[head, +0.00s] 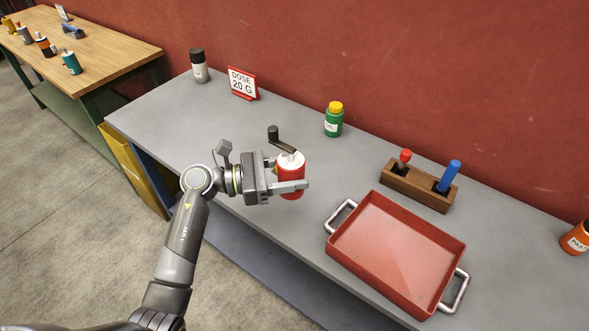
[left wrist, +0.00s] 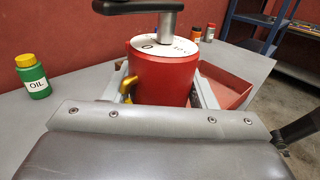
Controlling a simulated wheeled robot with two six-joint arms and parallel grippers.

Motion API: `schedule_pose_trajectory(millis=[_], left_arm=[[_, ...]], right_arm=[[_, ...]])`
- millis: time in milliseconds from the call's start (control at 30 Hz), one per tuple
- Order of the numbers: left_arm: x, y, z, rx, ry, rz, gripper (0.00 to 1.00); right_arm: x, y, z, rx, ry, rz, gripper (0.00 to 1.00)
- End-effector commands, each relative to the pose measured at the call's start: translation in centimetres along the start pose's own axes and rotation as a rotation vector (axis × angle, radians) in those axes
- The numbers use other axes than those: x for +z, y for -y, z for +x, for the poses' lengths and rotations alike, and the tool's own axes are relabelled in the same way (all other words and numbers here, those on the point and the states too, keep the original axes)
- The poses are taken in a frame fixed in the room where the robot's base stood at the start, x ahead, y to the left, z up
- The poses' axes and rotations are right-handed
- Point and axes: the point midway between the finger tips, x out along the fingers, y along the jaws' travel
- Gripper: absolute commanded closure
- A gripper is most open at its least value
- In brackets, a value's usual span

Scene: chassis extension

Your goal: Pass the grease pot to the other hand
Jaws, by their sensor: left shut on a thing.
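The grease pot (head: 289,177) is a red can with a white, marked top and a dark crank handle. My left gripper (head: 291,189) is shut on it, with a finger along each side, near the front edge of the grey bench (head: 225,118). The pot looks roughly upright; its height over the bench is hard to judge. The left wrist view shows the red pot (left wrist: 165,78) between the fingers, with a small brass-coloured piece low on its left side. My right gripper is not in view.
A red tray (head: 452,245) with metal handles stands right of the pot. Behind are a green bottle (head: 333,122), a "DOSE 20 G" sign (head: 243,84), a grey bottle (head: 199,68) and a wooden holder (head: 420,187). An orange container (head: 576,239) stands far right. The bench's left part is mostly clear.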

Motion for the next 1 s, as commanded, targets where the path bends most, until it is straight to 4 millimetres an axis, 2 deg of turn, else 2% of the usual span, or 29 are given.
schedule_pose_trajectory(millis=[700, 1000], left_arm=[[7.8, 8.6, -3.2, 0.135, 0.002, 0.002, 0.74], [9.3, 10.3, -3.8, 0.163, 0.001, 0.000, 0.74]], right_arm=[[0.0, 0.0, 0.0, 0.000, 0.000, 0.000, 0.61], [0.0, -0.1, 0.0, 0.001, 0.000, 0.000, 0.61]])
